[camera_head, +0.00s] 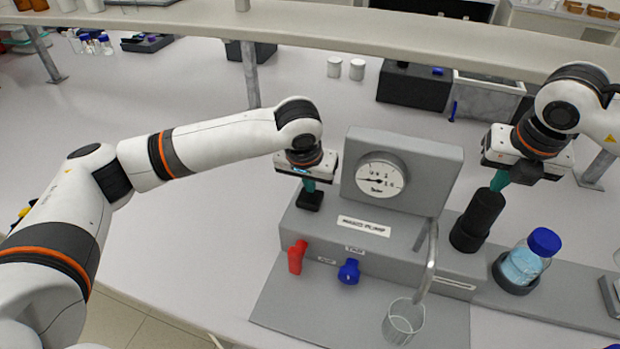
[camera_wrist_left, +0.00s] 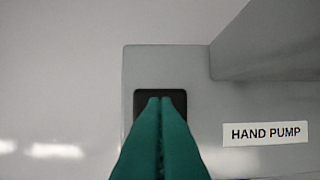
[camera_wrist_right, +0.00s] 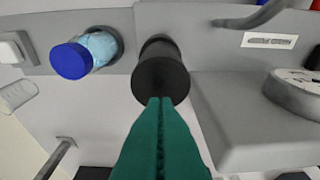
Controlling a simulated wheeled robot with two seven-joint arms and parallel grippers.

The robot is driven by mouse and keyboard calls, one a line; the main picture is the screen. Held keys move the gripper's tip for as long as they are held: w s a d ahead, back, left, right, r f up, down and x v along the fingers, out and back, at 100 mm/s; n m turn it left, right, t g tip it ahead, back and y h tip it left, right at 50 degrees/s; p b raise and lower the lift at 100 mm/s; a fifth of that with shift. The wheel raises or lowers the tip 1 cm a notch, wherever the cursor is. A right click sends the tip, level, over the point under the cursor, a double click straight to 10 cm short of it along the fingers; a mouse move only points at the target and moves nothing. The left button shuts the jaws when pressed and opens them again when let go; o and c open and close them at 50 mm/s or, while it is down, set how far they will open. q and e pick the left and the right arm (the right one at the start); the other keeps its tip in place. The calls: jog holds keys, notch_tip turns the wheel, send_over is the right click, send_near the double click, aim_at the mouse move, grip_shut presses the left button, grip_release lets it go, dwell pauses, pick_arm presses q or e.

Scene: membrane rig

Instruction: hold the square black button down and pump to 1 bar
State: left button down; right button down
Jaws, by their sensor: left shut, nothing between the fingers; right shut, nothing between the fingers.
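The square black button (camera_head: 309,200) is on the left end of the grey pump rig (camera_head: 330,240). My left gripper (camera_head: 308,186) is shut and empty, its green fingertips over the button; in the left wrist view the tips (camera_wrist_left: 160,100) overlap the button (camera_wrist_left: 142,103), and I cannot tell whether it is pressed. The black cylindrical pump handle (camera_head: 476,222) stands on the right of the rig. My right gripper (camera_head: 499,182) is shut and empty, its tips at the handle's top; contact is unclear. The round gauge (camera_head: 381,180) has its needle pointing left; its reading is too small to tell.
A blue-capped bottle (camera_head: 525,262) sits right of the handle. A red lever (camera_head: 297,257) and a blue knob (camera_head: 349,271) are on the rig's front. A glass beaker (camera_head: 403,321) stands under a bent metal spout (camera_head: 428,262). A shelf (camera_head: 400,40) crosses behind.

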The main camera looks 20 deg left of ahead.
aim_at(492, 199)
pick_arm(q)
jog(key=shift+f, duration=1.1)
jog(key=shift+s+f, duration=0.15)
jog(key=shift+f, duration=0.1)
dwell(0.6)
pick_arm(e)
jog(key=shift+f, duration=0.1)
pick_arm(q)
jog(key=shift+s, duration=0.1)
pick_arm(e)
jog(key=shift+s+f, duration=0.1)
jog(key=shift+f, duration=2.7)
jog(key=shift+r, duration=2.9)
jog(key=shift+f, duration=0.15)
